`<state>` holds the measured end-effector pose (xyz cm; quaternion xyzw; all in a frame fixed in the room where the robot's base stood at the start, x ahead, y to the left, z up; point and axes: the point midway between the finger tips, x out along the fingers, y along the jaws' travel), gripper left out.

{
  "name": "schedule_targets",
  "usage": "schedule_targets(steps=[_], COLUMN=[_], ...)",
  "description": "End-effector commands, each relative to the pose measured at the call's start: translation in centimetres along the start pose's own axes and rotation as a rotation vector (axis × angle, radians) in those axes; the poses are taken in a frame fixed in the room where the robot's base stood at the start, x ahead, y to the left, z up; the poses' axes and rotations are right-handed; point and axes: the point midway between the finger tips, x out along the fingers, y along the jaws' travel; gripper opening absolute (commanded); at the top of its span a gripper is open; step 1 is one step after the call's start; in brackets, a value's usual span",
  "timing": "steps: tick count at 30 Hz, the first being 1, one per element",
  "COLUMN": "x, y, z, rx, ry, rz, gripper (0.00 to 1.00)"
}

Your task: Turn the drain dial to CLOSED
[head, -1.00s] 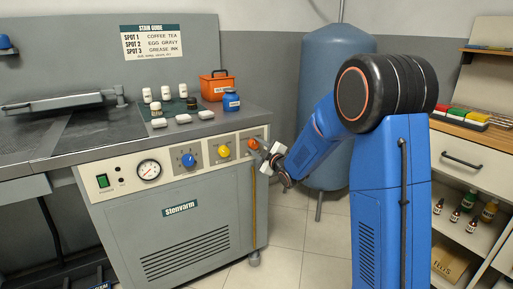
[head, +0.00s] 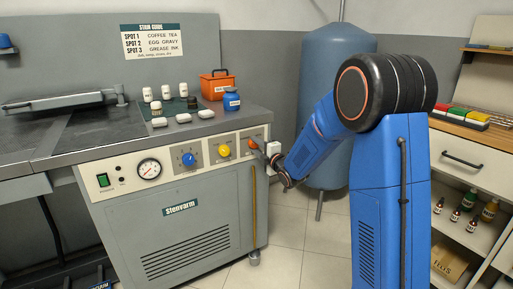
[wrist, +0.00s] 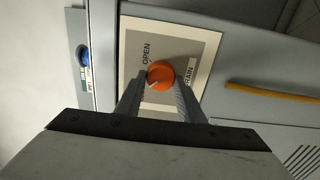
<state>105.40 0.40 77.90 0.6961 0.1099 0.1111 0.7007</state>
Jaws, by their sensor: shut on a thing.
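The drain dial (head: 251,144) is a small orange knob at the right end of the grey machine's front panel. In the wrist view the orange dial (wrist: 160,74) sits on a pale plate (wrist: 197,45) marked OPEN at upper left and DRAIN at right. Its white pointer line slants toward the lower left of the picture. No CLOSED mark is visible; my gripper hides the lower plate. My gripper (wrist: 160,82) is shut on the dial, one finger on each side. It also shows in the head view (head: 257,147), reaching from the right.
A yellow knob (head: 224,151), a blue knob (head: 188,159) and a gauge (head: 149,169) line the panel to the left. A yellow pipe (head: 253,208) runs down below the dial. Jars and an orange box (head: 215,84) stand on top. Floor in front is clear.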

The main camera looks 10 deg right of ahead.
Motion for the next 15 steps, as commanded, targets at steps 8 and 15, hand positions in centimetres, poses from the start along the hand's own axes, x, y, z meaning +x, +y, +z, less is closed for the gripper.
schedule_targets(steps=[8, 15], x=[-0.06, -0.06], y=[-0.2, -0.21], z=[-0.06, -0.06], rx=[-0.009, -0.009], ry=[0.001, 0.001], rz=[-0.004, -0.004], gripper=[0.12, 0.49])
